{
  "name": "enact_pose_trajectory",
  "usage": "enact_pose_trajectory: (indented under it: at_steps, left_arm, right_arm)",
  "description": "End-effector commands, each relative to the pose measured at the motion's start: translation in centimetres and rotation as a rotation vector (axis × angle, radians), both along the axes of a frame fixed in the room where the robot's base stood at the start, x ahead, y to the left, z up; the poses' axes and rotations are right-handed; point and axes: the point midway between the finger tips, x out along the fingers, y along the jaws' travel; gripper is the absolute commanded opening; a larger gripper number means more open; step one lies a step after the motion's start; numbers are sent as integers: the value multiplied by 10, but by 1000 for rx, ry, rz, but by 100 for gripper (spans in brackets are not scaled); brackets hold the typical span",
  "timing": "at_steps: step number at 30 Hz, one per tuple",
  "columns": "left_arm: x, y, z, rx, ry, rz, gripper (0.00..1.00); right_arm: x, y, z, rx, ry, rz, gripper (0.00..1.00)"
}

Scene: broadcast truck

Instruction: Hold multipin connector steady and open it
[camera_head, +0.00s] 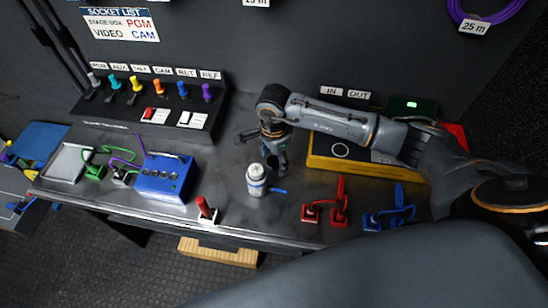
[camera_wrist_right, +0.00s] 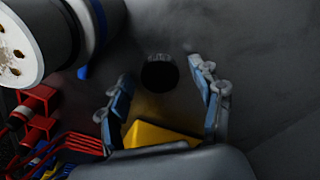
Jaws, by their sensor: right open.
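The multipin connector (camera_head: 257,181), a pale upright cylinder with a blue band, stands on the grey bench, a blue piece at its foot. In the right wrist view the connector (camera_wrist_right: 22,50) is at the top left, its pale end face with several dark holes partly cut off. My right gripper (camera_head: 275,160) is just behind and right of it, pointing down, apart from it. In the wrist view its fingers (camera_wrist_right: 162,88) are spread. A dark round shape (camera_wrist_right: 160,72) shows between the fingertips; I cannot tell what it is. My left gripper is not in view.
A blue box (camera_head: 165,178) with cables stands left, a red-handled part (camera_head: 206,209) at the front edge. Red parts (camera_head: 327,208) and blue parts (camera_head: 390,215) lie right, before a yellow case (camera_head: 345,165). A panel of coloured plugs (camera_head: 150,112) lines the back.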

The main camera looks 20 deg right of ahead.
Motion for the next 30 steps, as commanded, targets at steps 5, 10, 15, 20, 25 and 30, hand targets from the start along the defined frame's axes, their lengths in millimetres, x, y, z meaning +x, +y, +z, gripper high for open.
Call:
enact_pose_trajectory:
  at_steps: [5,10,15,20,25,30]
  left_arm:
    - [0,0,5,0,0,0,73]
    - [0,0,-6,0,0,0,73]
    - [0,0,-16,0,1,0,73]
    - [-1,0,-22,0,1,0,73]
    - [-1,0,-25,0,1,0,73]
    - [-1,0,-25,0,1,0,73]
  right_arm:
    - [0,0,6,0,-1,0,65]
    - [2,-1,32,0,-8,1,65]
    - [2,0,70,0,-7,2,65]
    - [1,0,100,-1,-5,1,65]
    - [1,0,118,0,-2,0,65]
    - [0,0,123,0,0,0,65]
